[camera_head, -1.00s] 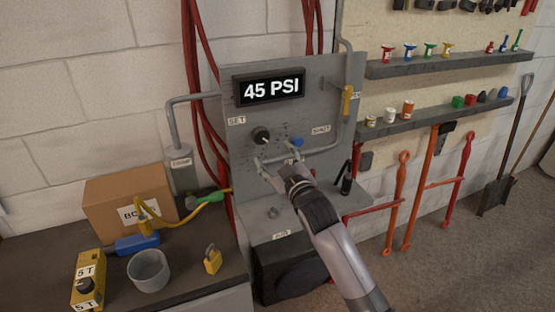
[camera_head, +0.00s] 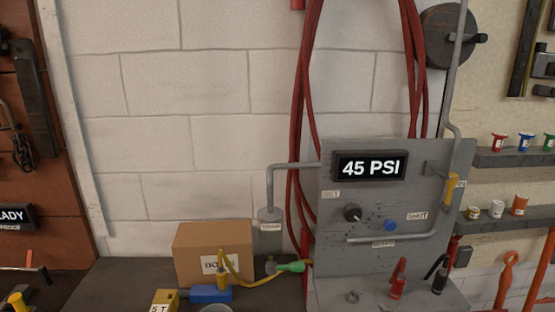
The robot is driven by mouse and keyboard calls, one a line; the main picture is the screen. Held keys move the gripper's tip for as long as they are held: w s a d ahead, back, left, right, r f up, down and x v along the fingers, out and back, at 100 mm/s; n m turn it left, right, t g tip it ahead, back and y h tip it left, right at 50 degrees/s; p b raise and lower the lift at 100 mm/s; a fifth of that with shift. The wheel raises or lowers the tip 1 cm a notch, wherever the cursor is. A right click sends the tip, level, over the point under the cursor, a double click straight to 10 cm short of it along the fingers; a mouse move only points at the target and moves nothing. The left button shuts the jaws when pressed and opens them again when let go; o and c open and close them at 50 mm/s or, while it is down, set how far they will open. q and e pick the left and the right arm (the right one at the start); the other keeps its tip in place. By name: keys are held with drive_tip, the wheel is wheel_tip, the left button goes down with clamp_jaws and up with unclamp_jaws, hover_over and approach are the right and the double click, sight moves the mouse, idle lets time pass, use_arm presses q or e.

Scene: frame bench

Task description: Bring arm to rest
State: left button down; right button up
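Neither of my grippers nor any part of my arms shows in the head view now. The grey control panel (camera_head: 340,275) stands at the right with its display (camera_head: 369,168) reading 45 PSI. Its black knob (camera_head: 352,212) sits at the label SET, and a blue button (camera_head: 390,226) is near the label SHUT. A yellow-handled lever (camera_head: 451,190) is on the pipe at the panel's right side.
A cardboard box (camera_head: 212,250), a blue block (camera_head: 211,294) and a yellow hose (camera_head: 238,275) with a green fitting are on the dark bench (camera_head: 90,287). Red hoses (camera_head: 298,130) hang on the wall. Shelves (camera_head: 510,158) are at the right.

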drive_tip(key=s+a+f+m+g, duration=0.1)
drive_tip(key=s+f+g, duration=0.2)
drive_tip(key=s, duration=0.7)
drive_tip(key=s+f+m+g, duration=0.1)
drive_tip(key=s+f+g, duration=0.25)
drive_tip(key=s, duration=0.55)
drive_tip(key=s+a+f+m+g, duration=0.1)
drive_tip(key=s+f+g, duration=0.25)
drive_tip(key=s, duration=0.65)
wheel_tip(320, 180, down, 32)
drive_tip(key=s+b, duration=0.2)
drive_tip(key=b, duration=0.2)
drive_tip(key=s+d+f+g+b, duration=0.1)
drive_tip(key=s+d+f+b, duration=0.1)
drive_tip(key=s+f, duration=1.4)
drive_tip(key=shift+d+f+n+g, duration=0.4)
drive_tip(key=shift+d, duration=0.3)
drive_tip(key=shift+s, duration=0.15)
